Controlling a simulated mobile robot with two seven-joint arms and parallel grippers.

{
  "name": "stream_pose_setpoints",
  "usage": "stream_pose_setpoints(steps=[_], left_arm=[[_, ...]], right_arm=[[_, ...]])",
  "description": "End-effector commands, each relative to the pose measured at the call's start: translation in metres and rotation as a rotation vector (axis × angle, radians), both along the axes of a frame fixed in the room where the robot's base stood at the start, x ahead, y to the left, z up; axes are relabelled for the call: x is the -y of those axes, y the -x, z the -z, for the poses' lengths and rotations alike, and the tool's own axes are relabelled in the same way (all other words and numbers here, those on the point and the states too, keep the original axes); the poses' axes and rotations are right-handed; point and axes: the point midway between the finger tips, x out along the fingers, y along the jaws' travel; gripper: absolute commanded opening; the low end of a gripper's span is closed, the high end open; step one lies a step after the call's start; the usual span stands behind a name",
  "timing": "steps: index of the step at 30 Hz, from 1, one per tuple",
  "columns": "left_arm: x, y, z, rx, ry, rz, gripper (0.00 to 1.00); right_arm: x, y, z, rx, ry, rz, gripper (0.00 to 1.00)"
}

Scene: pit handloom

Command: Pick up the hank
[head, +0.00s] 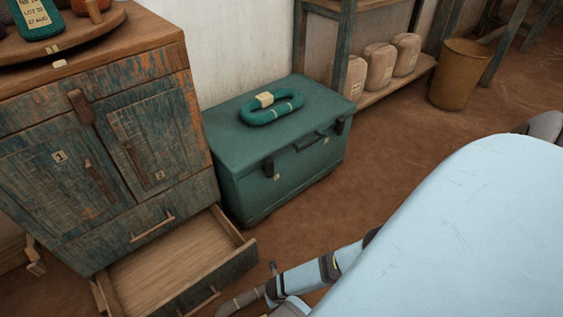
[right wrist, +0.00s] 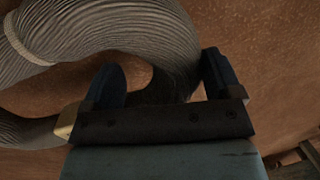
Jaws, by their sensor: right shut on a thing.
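A grey hank (right wrist: 110,28) with a pale tie fills the upper left of the right wrist view. My right gripper (right wrist: 163,78) is shut on it, with a strand between the two dark fingers. Brown floor shows behind, and the hank's far end is out of frame. In the head view my arm reaches in at the bottom, and a grey piece of the hank (head: 240,301) shows at its end, partly cut off. A teal hank (head: 271,108) with pale ties lies on the lid of a green chest (head: 225,140). My left gripper is not in view.
A worn wooden cabinet (head: 150,130) stands at left, its bottom drawer (head: 165,258) pulled out and empty where visible. A turntable (head: 90,38) on top carries a labelled teal item (head: 36,18).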

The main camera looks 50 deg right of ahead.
Motion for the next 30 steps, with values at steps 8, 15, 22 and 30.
stream_pose_setpoints(steps=[8, 15, 22, 30], left_arm=[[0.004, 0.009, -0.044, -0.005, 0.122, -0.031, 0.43], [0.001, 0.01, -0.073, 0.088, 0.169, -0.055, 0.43], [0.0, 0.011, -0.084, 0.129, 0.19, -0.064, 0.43], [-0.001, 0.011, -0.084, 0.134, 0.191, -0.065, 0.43]], right_arm=[[0.0, 0.0, -0.082, 0.0, -0.001, 0.0, 0.52], [0.0, 0.0, -0.118, 0.001, -0.001, -0.001, 0.52], [0.0, 0.0, -0.133, 0.0, -0.001, 0.0, 0.52], [0.0, 0.0, -0.134, 0.0, -0.001, 0.0, 0.52]])
